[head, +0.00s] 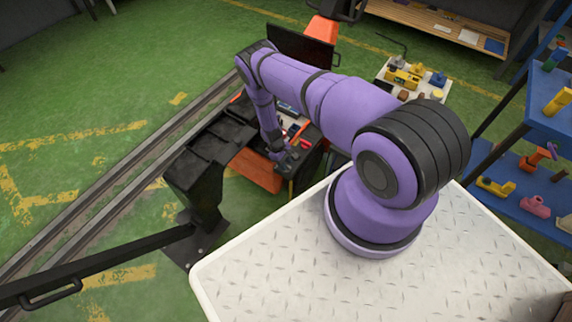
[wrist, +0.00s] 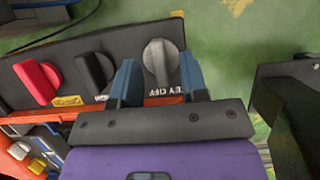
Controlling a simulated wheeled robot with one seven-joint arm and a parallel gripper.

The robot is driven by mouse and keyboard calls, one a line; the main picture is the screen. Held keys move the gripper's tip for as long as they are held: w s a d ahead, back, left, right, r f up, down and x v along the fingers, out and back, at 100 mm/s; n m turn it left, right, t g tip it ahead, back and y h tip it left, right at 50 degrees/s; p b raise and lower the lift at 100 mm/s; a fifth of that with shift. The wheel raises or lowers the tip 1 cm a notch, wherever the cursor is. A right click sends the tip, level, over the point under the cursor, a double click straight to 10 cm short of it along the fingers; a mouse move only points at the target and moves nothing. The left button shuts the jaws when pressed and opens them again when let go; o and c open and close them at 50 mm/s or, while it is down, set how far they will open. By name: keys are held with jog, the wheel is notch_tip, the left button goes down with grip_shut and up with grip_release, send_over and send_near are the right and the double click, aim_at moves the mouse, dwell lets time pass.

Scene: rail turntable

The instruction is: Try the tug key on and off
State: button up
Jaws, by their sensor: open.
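The tug key is a grey rounded knob (wrist: 159,50) on a dark panel (wrist: 130,40) in the wrist view. A label (wrist: 163,100) in front of it ends in "EY OFF". My gripper (wrist: 158,70) is open, with one blue finger on each side of the key. I cannot tell whether either finger touches it. In the head view my gripper (head: 286,160) is low over the orange tug (head: 258,172), and the key is not visible there.
A black knob (wrist: 95,72) and a red knob (wrist: 38,80) sit left of the key. A parts table (head: 425,105) stands behind, and a blue shelf (head: 545,195) stands at right. Rails (head: 130,165) cross the green floor.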

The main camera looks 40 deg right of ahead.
jog(key=shift+s+f, duration=0.15)
jog(key=shift+f, duration=0.3)
grip_shut()
